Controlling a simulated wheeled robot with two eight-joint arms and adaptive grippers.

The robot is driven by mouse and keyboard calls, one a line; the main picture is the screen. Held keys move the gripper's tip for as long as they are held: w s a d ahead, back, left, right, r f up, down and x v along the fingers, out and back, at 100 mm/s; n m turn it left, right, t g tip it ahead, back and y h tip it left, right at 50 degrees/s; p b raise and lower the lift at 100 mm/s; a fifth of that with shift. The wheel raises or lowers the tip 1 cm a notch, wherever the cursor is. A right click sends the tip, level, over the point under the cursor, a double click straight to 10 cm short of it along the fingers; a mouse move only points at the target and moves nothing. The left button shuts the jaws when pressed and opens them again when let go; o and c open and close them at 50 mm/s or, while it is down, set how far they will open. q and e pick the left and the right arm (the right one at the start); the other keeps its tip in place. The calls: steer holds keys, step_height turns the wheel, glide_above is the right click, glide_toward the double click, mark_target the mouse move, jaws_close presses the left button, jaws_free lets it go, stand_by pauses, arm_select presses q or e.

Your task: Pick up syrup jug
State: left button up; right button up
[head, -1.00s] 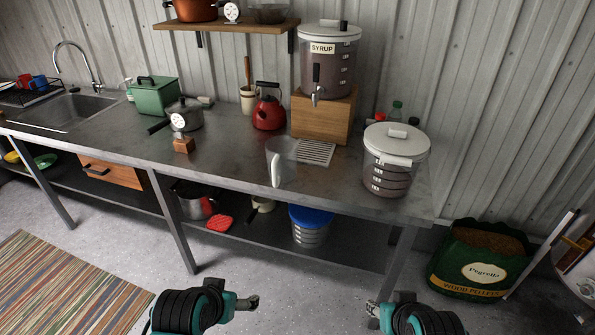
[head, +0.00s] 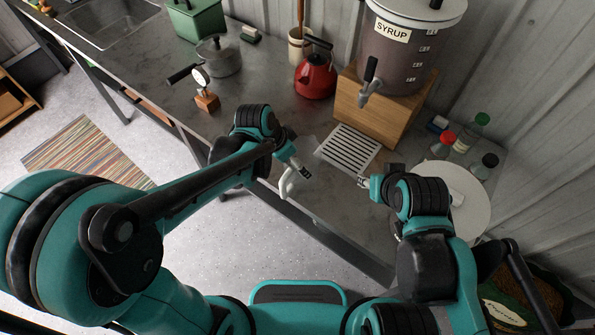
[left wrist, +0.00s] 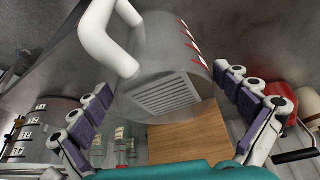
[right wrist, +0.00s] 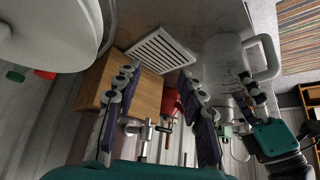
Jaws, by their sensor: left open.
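A clear jug (left wrist: 160,45) with a white handle and red marks stands at the counter's front edge. In the head view its white handle (head: 287,184) shows beside my left gripper (head: 300,168), which partly hides the jug. In the left wrist view my left gripper (left wrist: 165,80) is open, with its fingers on either side of the jug; contact cannot be told. The jug also shows in the right wrist view (right wrist: 222,60). My right gripper (head: 364,182) is open and empty right of the drip grate, its fingers (right wrist: 157,74) apart.
The dispenser labelled SYRUP (head: 398,60) stands on a wooden block (head: 380,113) behind the grate (head: 348,148). Small bottles (head: 470,133), a red kettle (head: 316,76) and a timer stand (head: 206,100) are nearby.

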arm_select(q)
steer(key=b+x, duration=0.2)
steer(key=x, duration=0.4)
steer(key=shift+f, duration=0.2)
steer(key=shift+s+a, duration=0.1)
steer(key=c, duration=0.9)
